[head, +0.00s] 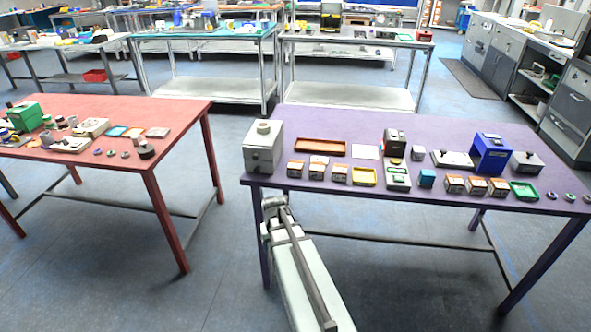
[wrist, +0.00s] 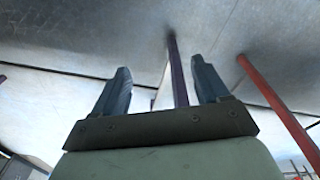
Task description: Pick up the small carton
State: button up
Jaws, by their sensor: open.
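One group has a left carton (head: 295,170), a middle carton (head: 317,172) and a right carton (head: 340,174). Another group, farther right, includes a carton (head: 454,185) and a carton (head: 497,188). I cannot tell which one the task means. My gripper (wrist: 160,84) is open and empty in the wrist view, with no carton between or near its fingers. In the head view my arm is low, in front of the purple table's left end, below its top; the fingers cannot be made out there.
A grey box (head: 263,152) stands at the table's left corner. A brown tray (head: 320,148), yellow tray (head: 364,177), scanner-like device (head: 398,178), blue cube (head: 427,178) and blue machine (head: 491,154) crowd the top. A red table (head: 170,120) stands left, with floor between.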

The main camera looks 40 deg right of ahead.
jog(key=w+d+r+m+t+h, duration=0.1)
jog(key=w+d+r, duration=0.3)
jog(key=r, duration=0.3)
jog(key=w+d+r+t, duration=0.1)
jog(key=w+d+r, duration=0.2)
jog(key=d+r, duration=0.3)
notch_tip(320, 180, up, 16)
jog(key=m+h, duration=0.2)
jog(key=m, duration=0.2)
send_over(295, 164)
jog(key=s+a, duration=0.3)
jog(key=x, duration=0.8)
jog(key=shift+a, duration=0.25)
jog(key=shift+a+x, duration=0.1)
jog(key=shift+x, duration=1.25)
jog(key=shift+a+x, duration=0.15)
jog(key=shift+x, duration=1.2)
jog(key=shift+s+f, duration=0.1)
jog(key=shift+s, duration=0.1)
jog(key=shift+c, duration=0.4)
jog(key=c, duration=0.7)
jog(key=shift+c, duration=0.3)
